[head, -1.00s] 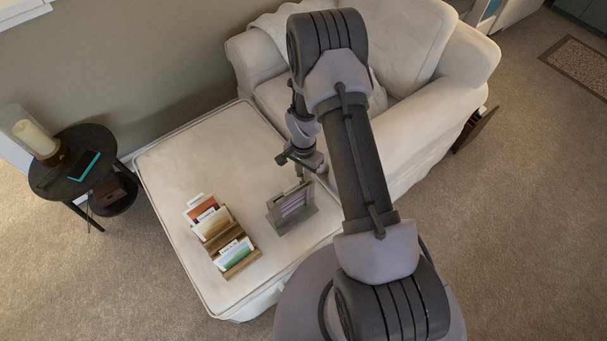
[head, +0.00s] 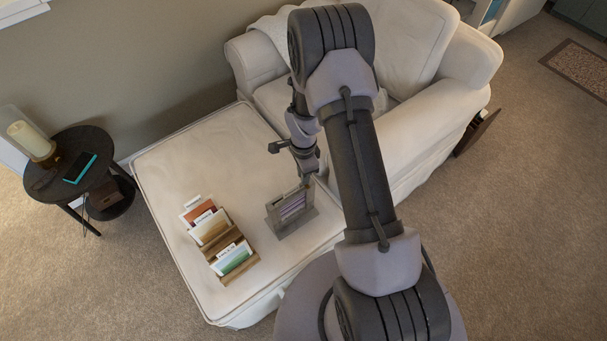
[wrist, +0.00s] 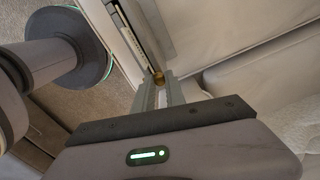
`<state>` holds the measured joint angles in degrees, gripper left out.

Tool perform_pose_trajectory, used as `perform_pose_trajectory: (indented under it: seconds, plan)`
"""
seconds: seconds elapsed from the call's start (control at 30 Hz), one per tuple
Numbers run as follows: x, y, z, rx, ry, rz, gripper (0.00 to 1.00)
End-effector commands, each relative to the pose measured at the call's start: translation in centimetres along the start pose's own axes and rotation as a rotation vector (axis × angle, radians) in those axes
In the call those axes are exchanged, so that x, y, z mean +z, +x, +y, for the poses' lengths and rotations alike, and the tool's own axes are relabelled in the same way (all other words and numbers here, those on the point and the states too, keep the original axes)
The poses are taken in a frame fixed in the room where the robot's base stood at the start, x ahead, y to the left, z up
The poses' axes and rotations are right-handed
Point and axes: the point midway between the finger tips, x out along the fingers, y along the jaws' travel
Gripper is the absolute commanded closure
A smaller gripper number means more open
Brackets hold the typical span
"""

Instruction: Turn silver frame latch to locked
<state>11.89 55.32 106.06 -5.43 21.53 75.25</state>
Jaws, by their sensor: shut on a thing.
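The silver frame (head: 290,211) stands upright on the cream ottoman, in a grey base, with purple-toned stripes on its face. In the wrist view the frame (wrist: 142,38) is seen close up along its edge. A small brass-coloured latch (wrist: 158,76) shows at that edge, between my fingertips. My gripper (wrist: 159,88) is shut on the latch, and the fingers partly hide it. In the head view my gripper (head: 305,183) is at the top right corner of the frame, too small there to show the latch or its angle.
A wooden card rack (head: 228,250) with several cards stands left of the frame on the ottoman (head: 180,165). A white armchair (head: 425,130) is behind and right. A round dark side table (head: 85,150) with a candle is at the far left.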

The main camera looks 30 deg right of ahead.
Motion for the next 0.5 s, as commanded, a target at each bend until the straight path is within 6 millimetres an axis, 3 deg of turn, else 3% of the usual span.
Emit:
perform_pose_trajectory:
  seconds: [0.4,0.43,0.5]
  plan:
    - [0.0,-0.02,-0.01,0.0,0.006,0.0,1.0]
    - [0.0,-0.02,-0.01,0.0,0.006,0.0,0.81]
    - [0.0,-0.01,0.0,0.0,0.006,0.0,0.75]
